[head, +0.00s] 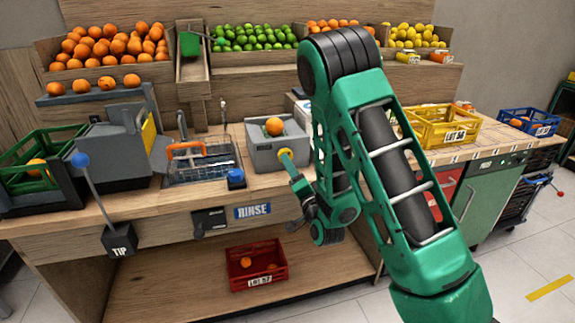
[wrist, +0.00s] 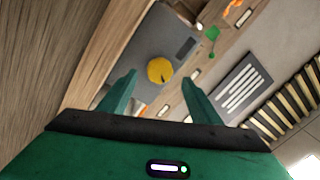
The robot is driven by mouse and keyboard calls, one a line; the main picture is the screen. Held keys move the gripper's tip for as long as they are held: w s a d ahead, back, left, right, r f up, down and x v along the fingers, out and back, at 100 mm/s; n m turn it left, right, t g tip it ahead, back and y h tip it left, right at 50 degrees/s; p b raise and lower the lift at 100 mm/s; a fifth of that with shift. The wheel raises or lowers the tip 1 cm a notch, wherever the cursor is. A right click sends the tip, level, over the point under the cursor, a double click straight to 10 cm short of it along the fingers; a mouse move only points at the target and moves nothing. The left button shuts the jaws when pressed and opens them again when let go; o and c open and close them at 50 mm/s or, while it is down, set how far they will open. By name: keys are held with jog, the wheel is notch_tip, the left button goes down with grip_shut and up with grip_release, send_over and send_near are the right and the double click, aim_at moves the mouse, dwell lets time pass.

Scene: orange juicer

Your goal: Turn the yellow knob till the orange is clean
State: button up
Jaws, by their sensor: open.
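The orange (head: 274,126) sits in the top of a grey box-shaped washer (head: 262,156) on the wooden counter. The yellow knob (head: 286,154) is on the washer's front face. In the wrist view the knob (wrist: 159,70) is a round yellow disc with a small dark mark. In the wrist view my gripper (wrist: 158,78) is open and empty, with one finger on each side of the knob's outline. I cannot tell whether the fingers touch it. How clean the orange is cannot be made out.
Left of the washer are a blue button (head: 236,178) and a sink with a wire basket (head: 205,168). A RINSE sign (head: 252,211) is on the counter front. A lever marked TIP (head: 118,238) stands at left. A yellow crate (head: 441,127) is right of my arm.

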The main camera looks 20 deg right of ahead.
jog(key=s, duration=0.4)
jog(key=shift+s+d+f, duration=0.1)
jog(key=shift+s+f, duration=0.2)
jog(key=shift+s, duration=0.05)
jog(key=s+d+n+g+h, duration=0.35)
jog(key=s+d+g, duration=0.8)
jog(key=d, duration=0.45)
jog(key=s+r+n+g+y, duration=0.1)
jog(key=s+r+g, duration=0.2)
jog(key=s, duration=1.1)
jog(key=s+d+r+g+y, duration=0.1)
jog(key=s+r+g, duration=0.2)
jog(key=s, duration=1.1)
jog(key=shift+n+g+y, duration=0.35)
jog(key=shift+g, duration=0.5)
